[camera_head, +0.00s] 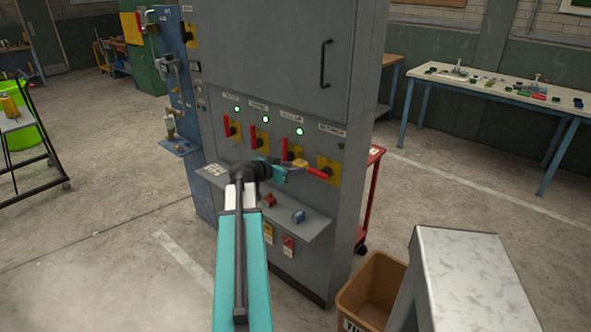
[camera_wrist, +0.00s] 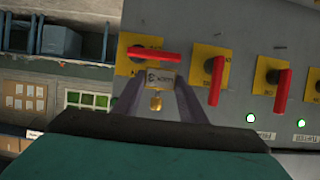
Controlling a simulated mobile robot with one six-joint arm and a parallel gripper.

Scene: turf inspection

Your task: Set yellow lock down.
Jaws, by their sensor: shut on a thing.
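My gripper (camera_head: 284,173) reaches to the front of the grey switch cabinet, close to the rightmost switch, whose red handle (camera_head: 315,172) lies nearly level. In the wrist view my two fingers (camera_wrist: 158,84) are shut on the small yellow lock (camera_wrist: 155,103), which shows between them in front of the panel. A pale piece with dark lettering (camera_wrist: 161,78) shows just beyond it; I cannot tell whether it belongs to the lock or the panel. A grey shelf (camera_head: 318,226) juts out below my gripper.
A red block-like item (camera_head: 268,200) and a blue one (camera_head: 298,216) sit on the shelf, with bare shelf around them. Tags (camera_head: 288,246) hang below it. The other switches have upright red handles. A brown bin (camera_head: 370,288) stands on the floor at right.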

